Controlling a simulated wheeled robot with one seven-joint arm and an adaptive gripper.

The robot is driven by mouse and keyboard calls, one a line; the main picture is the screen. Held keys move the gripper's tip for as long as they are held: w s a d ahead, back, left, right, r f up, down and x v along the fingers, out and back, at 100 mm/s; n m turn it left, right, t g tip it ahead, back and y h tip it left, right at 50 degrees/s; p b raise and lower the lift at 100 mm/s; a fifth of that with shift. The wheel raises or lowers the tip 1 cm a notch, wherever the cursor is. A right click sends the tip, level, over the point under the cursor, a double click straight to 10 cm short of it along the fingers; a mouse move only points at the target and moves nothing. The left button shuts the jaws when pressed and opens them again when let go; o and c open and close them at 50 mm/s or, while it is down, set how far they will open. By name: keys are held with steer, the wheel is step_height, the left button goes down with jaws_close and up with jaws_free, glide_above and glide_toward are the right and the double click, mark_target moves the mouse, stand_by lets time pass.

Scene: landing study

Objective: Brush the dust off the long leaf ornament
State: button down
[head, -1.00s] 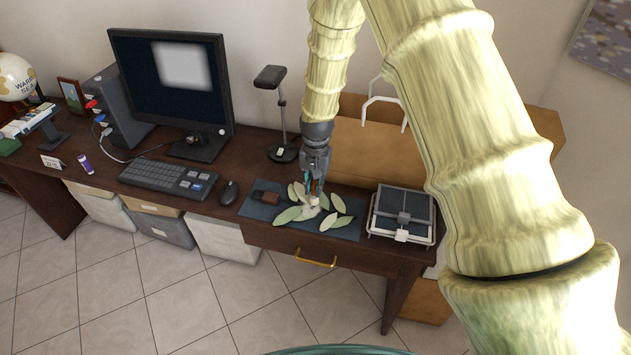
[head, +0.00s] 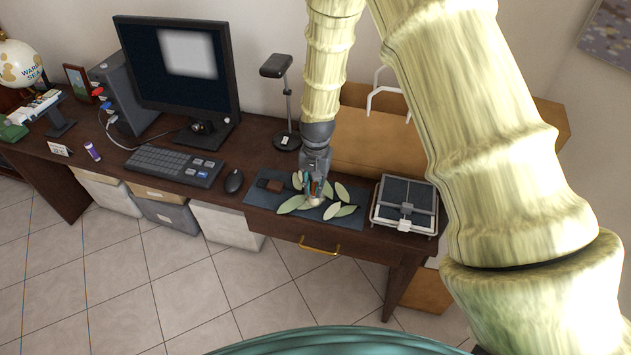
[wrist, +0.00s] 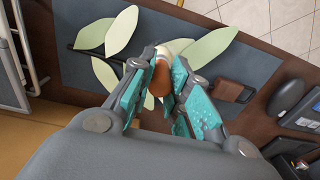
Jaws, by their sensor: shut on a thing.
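The leaf ornament (head: 293,204) has several long pale green leaves on a thin dark stem and lies on a dark mat. It also shows in the wrist view (wrist: 106,35). My gripper (head: 315,189) is over the mat, pointing down among the leaves. In the wrist view its teal-padded fingers (wrist: 156,82) are shut on a brush with an orange-brown handle (wrist: 161,77) and a pale end (wrist: 178,46). The brush's pale end (head: 314,202) is low over or touching the leaves; I cannot tell which. The gripper and brush hide part of the ornament. I cannot make out dust.
The dark mat (head: 257,198) also bears a small brown item (head: 275,186). A mouse (head: 234,181) and keyboard (head: 173,166) lie to the left. A wire-framed tray (head: 405,206) stands to the right, a lamp (head: 287,140) and a brown bag or box (head: 375,149) behind.

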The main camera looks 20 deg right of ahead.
steer(key=shift+s+a+p, duration=0.3)
steer(key=shift+s+a, duration=0.4)
steer(key=shift+s, duration=0.3)
steer(key=shift+w+a, duration=0.45)
steer(key=shift+a, duration=0.15)
steer(key=shift+w+d, duration=0.9)
steer(key=shift+w, duration=0.45)
steer(key=shift+w+d, duration=0.95)
steer(key=shift+w, duration=0.35)
steer(key=shift+w+d, duration=0.9)
steer(key=shift+w, duration=0.45)
steer(key=shift+w+d+p, duration=0.1)
steer(key=shift+p, duration=0.2)
steer(key=shift+r, duration=0.1)
steer(key=shift+s+a+p, duration=0.4)
steer(key=shift+s+a, duration=0.55)
steer(key=shift+s, duration=0.45)
steer(key=shift+s+a+p, duration=0.35)
steer(key=shift+s+a, duration=0.6)
steer(key=shift+s, duration=0.4)
steer(key=shift+s+a+p, duration=0.4)
steer(key=shift+s+a, duration=0.55)
steer(key=shift+s, duration=0.45)
step_height(320, 180, up, 7)
steer(key=p, duration=0.4)
steer(key=shift+p, duration=0.4)
